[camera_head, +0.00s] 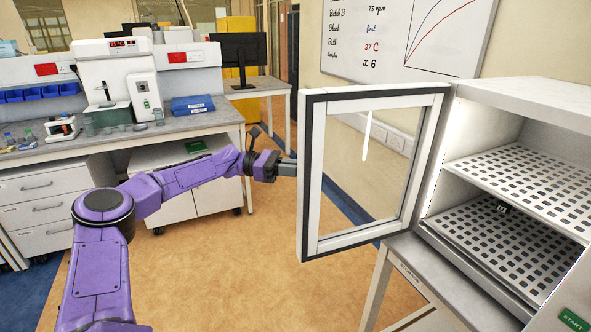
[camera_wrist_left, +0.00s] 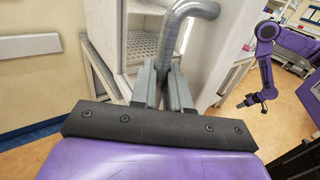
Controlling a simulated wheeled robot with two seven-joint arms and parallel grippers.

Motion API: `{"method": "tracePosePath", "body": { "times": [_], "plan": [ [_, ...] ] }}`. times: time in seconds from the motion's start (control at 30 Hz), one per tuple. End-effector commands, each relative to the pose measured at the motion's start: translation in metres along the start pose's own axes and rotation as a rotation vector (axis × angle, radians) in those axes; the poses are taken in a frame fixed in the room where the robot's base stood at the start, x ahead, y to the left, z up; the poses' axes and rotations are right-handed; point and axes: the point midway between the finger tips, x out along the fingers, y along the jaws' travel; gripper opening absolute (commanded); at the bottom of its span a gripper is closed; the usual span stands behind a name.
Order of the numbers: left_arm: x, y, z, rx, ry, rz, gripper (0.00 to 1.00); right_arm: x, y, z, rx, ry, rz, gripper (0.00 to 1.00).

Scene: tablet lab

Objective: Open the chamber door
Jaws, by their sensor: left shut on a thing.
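The chamber (camera_head: 520,150) stands at the right in the head view, with perforated shelves showing inside. Its white-framed glass door (camera_head: 312,220) stands swung well open, out to the left of the opening. My left gripper (camera_head: 287,169) reaches the door's outer side near its free edge; the door frame hides the fingertips there. In the left wrist view my left gripper (camera_wrist_left: 163,88) is shut on the grey curved bar handle (camera_wrist_left: 186,35) of the door. A purple arm with a small dark gripper (camera_wrist_left: 257,99), seemingly my right, hangs at the right; its jaws are too small to read.
The chamber rests on a grey table (camera_head: 425,265). The orange floor (camera_head: 230,270) between bench and door is clear. A whiteboard (camera_head: 400,40) hangs behind.

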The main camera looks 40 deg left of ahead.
Motion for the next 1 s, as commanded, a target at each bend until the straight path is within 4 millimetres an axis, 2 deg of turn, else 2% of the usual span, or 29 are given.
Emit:
{"method": "tracePosePath", "body": {
  "times": [0.03, 0.07, 0.1, 0.47, 0.8, 1.0],
  "plan": [
    [0.004, -0.001, 0.002, 0.001, -0.002, -0.006, 0.00, 0.000, 0.000, 0.000, 0.000, 0.000, 0.000, 0.43],
    [0.004, -0.001, 0.002, 0.001, -0.002, -0.006, 0.22, 0.000, 0.000, 0.000, 0.000, 0.000, 0.000, 0.43],
    [0.004, -0.001, 0.002, 0.001, -0.002, -0.006, 0.35, 0.000, 0.000, 0.000, 0.000, 0.000, 0.000, 0.43],
    [-0.010, -0.001, 0.000, 0.002, -0.002, 0.007, 0.36, 0.004, 0.000, 0.002, 0.000, 0.000, 0.000, 0.43],
    [-0.079, 0.002, -0.002, 0.002, 0.003, 0.000, 0.36, 0.028, -0.003, 0.011, 0.000, 0.000, 0.000, 0.43],
    [-0.097, 0.002, 0.001, -0.001, 0.003, -0.004, 0.36, 0.030, -0.003, 0.012, 0.000, 0.000, 0.000, 0.43]
  ]
}}
